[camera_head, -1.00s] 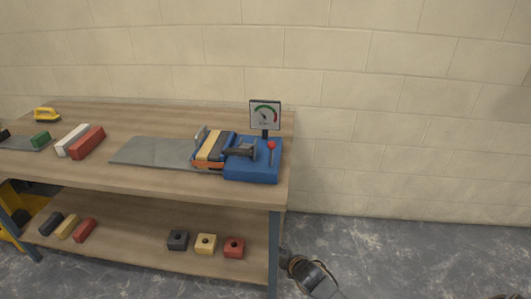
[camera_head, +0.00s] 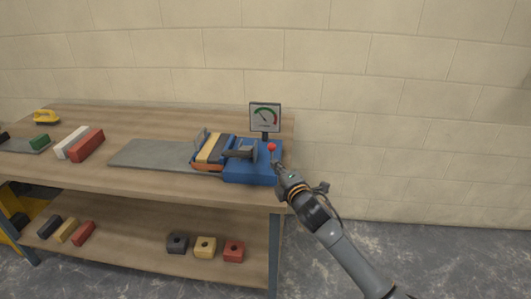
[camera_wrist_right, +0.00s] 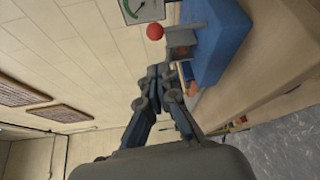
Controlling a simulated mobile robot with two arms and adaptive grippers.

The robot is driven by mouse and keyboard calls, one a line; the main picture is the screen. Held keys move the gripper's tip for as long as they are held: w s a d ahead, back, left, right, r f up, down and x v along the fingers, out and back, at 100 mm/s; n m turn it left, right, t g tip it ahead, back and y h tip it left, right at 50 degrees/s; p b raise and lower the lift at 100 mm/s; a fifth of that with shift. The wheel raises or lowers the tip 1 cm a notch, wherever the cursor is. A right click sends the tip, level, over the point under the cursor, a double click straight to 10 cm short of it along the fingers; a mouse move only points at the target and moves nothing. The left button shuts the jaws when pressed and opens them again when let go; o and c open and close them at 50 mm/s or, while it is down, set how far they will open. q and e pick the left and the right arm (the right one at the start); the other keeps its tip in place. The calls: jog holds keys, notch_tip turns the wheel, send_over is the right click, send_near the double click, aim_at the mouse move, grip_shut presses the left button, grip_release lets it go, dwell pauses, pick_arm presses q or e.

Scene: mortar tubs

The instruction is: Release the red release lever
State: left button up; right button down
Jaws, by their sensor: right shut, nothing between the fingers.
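The red release lever's round knob (camera_head: 272,147) stands upright at the right side of the blue press (camera_head: 258,174) on the bench. The knob also shows in the right wrist view (camera_wrist_right: 155,31), just beyond the fingertips. My right gripper (camera_head: 279,168) reaches in from the lower right, close in front of the lever and just below the knob. Its fingers (camera_wrist_right: 160,72) are shut and empty. Whether they touch the lever's stem, mostly hidden in the head view, I cannot tell. My left gripper is in neither view.
A dial gauge (camera_head: 265,117) stands behind the lever. A dark handle (camera_head: 241,152) and colored blocks lie to its left on the press. The wooden bench (camera_head: 120,183) has a grey plate (camera_head: 150,153). Blocks sit on the lower shelf (camera_head: 130,251). Floor to the right is clear.

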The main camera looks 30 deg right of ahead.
aim_at(273, 150)
jog(key=w, duration=0.6)
jog(key=w+d, duration=0.1)
jog(key=w, duration=0.2)
jog(key=shift+w+d+f, duration=0.1)
jog(key=shift+w+f, duration=0.25)
jog(key=shift+f, duration=0.05)
jog(key=shift+s+d+m+t+b, duration=0.25)
jog(key=shift+d+m+t+b, duration=0.1)
jog(key=shift+m, duration=0.15)
jog(key=shift+s+d+f+m+t+b, duration=0.1)
jog(key=shift+s+d+m+t+b, duration=0.25)
jog(key=shift+m+b, duration=0.3)
jog(key=shift+s+d+f+m+t+b, duration=0.1)
jog(key=shift+s+d+m+t+b, duration=0.2)
jog(key=shift+d+m+b, duration=0.35)
jog(key=shift+s+d, duration=0.2)
jog(key=shift+s+d+f, duration=0.4)
jog(key=shift+s+d, duration=0.1)
jog(key=shift+d, duration=0.2)
jog(key=shift+s+d+f, duration=0.35)
jog(key=shift+s+d, duration=0.1)
jog(key=shift+d, duration=0.2)
jog(key=shift+f+h, duration=0.1)
jog(key=shift+h, duration=0.2)
